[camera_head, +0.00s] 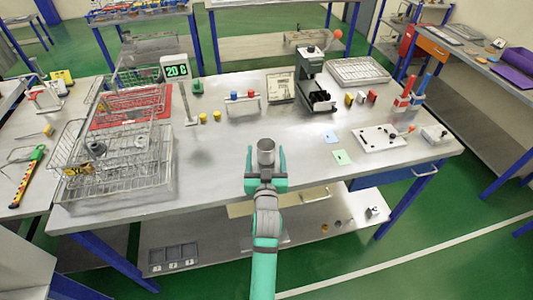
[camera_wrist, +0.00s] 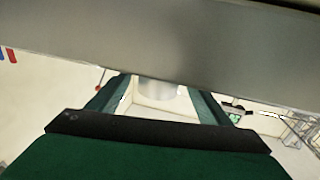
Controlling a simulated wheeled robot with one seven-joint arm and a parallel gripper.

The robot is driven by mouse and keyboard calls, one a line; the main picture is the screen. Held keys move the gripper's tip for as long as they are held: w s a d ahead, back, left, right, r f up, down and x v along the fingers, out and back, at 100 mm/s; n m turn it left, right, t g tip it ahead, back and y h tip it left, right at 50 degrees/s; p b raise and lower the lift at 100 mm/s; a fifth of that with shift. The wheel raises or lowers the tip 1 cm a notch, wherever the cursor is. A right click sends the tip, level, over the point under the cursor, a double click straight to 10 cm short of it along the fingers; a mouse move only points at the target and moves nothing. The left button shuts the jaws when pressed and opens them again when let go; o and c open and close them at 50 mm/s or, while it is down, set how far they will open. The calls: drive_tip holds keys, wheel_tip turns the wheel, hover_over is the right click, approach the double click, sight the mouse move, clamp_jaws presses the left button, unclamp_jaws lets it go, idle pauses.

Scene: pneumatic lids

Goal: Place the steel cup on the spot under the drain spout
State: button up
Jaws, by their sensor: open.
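The steel cup (camera_head: 266,156) is a small grey cylinder near the front middle of the metal table. My gripper (camera_head: 266,165) is open, with its green fingers on either side of the cup and gaps visible between. In the wrist view the cup (camera_wrist: 157,92) shows partly between the fingers of my gripper (camera_wrist: 160,102); its lower part is hidden. I cannot clearly make out a drain spout. A black and grey apparatus (camera_head: 309,70) with a dark tray stands at the back of the table.
Wire baskets (camera_head: 115,160) fill the table's left side. A temperature display (camera_head: 177,71) and a small rack with red and blue knobs (camera_head: 243,97) stand farther back.

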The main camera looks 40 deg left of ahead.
drive_tip(key=shift+w+a, duration=0.1)
drive_tip(key=shift+w, duration=0.1)
drive_tip(key=c, duration=1.2)
drive_tip(key=shift+c, duration=0.3)
drive_tip(key=shift+r, duration=0.1)
